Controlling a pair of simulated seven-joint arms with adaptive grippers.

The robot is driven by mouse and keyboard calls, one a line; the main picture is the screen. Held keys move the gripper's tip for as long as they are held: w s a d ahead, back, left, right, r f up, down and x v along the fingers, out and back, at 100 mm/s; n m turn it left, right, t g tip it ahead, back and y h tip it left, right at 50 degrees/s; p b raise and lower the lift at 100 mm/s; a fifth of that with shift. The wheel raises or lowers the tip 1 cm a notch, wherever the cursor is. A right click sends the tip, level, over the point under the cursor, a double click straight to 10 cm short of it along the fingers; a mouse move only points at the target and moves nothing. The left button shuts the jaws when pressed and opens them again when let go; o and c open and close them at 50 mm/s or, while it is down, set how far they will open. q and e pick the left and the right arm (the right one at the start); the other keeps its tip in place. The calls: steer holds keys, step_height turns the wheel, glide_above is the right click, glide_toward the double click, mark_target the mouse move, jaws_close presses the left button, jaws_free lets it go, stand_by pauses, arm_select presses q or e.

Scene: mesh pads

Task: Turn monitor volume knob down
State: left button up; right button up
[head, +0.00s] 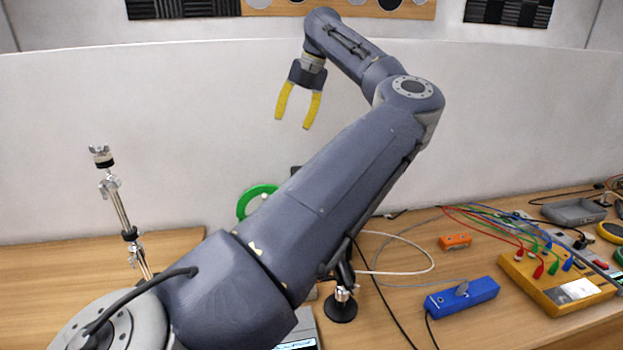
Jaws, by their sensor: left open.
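My left gripper (298,106) has yellow fingers and hangs in the air in front of the white wall panel, fingertips down. It is open, with nothing between the fingers, well above the table and apart from everything on it. My left arm crosses the middle of the view and hides part of the table. I cannot make out a monitor or its volume knob for certain. A blue box (461,299) with a grey lever-like part on top lies at the right front of the table. My right gripper is not in view.
The wooden table (60,283) is bare at left. A metal stand (129,231) rises there. A green ring (250,203) shows behind my arm. An orange box (455,241), a yellow box (560,285) with coloured cables and a grey tray (574,211) crowd the right.

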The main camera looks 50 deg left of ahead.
arm_select(q)
steer(key=w+d+f+m+t+h, duration=0.2)
steer(key=w+d+m+h, duration=0.1)
steer(key=d, duration=0.1)
step_height(320, 180, down, 16)
steer(key=shift+a+f, duration=0.1)
steer(key=shift+f, duration=0.05)
stand_by(0.5)
steer(key=shift+o, duration=0.2)
steer(key=shift+w, duration=0.1)
jaws_close()
